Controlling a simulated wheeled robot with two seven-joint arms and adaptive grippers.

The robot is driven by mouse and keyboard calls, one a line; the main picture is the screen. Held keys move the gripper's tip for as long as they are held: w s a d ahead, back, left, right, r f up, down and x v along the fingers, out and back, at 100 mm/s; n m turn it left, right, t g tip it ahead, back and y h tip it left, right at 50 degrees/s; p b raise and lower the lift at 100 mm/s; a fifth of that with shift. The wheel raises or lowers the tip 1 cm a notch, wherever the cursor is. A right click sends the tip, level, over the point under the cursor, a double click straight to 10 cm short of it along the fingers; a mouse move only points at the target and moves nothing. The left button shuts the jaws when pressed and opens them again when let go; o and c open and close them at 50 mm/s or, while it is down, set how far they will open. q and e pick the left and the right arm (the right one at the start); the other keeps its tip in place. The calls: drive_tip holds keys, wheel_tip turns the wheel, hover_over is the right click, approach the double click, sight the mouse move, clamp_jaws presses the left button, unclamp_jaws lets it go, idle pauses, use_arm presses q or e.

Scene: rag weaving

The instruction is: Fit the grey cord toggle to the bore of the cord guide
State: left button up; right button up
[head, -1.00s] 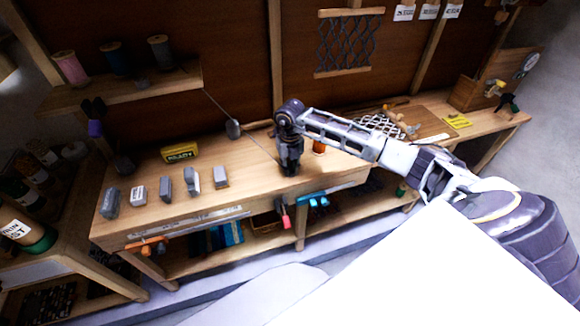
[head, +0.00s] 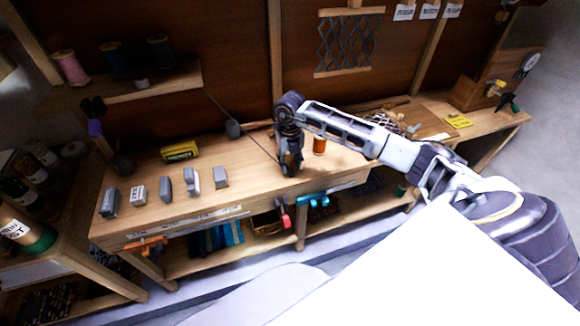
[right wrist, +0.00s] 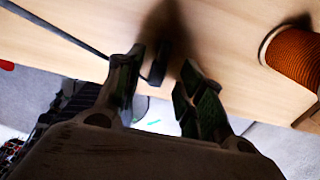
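My right gripper (head: 290,166) is low over the front edge of the bench. In the right wrist view its two fingers (right wrist: 165,100) are apart. A small dark piece (right wrist: 160,62) shows beyond and between the fingertips, with no clear contact; it may be the cord toggle, but its grey is lost in shadow. A thin dark cord (right wrist: 55,30) runs from the upper left behind the left finger toward it. In the head view the cord (head: 262,149) slopes from a grey rounded piece (head: 233,129) toward the gripper. I cannot tell which piece is the cord guide. My left gripper is out of view.
Several grey blocks (head: 192,181) stand in a row on the bench's left part, before a yellow box (head: 180,151). An orange spool (head: 319,146) stands just right of my right gripper, also in the wrist view (right wrist: 292,58).

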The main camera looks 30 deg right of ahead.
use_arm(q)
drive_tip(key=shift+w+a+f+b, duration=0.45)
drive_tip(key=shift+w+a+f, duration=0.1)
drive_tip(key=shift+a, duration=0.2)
use_arm(e)
wheel_tip(320, 180, up, 11)
drive_tip(key=shift+r, duration=0.2)
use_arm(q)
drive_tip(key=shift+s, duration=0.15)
use_arm(e)
drive_tip(key=shift+a, duration=0.1)
drive_tip(key=shift+o, duration=0.5)
drive_tip(key=shift+s, duration=0.15)
hover_over(293, 173)
wheel_tip(293, 173, down, 7)
drive_tip(key=shift+f+b, duration=0.1)
drive_tip(key=shift+b, duration=0.25)
drive_tip(key=shift+f, duration=0.65)
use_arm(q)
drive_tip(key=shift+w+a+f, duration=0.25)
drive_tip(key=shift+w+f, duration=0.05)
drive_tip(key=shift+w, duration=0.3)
use_arm(e)
drive_tip(key=shift+f, duration=0.15)
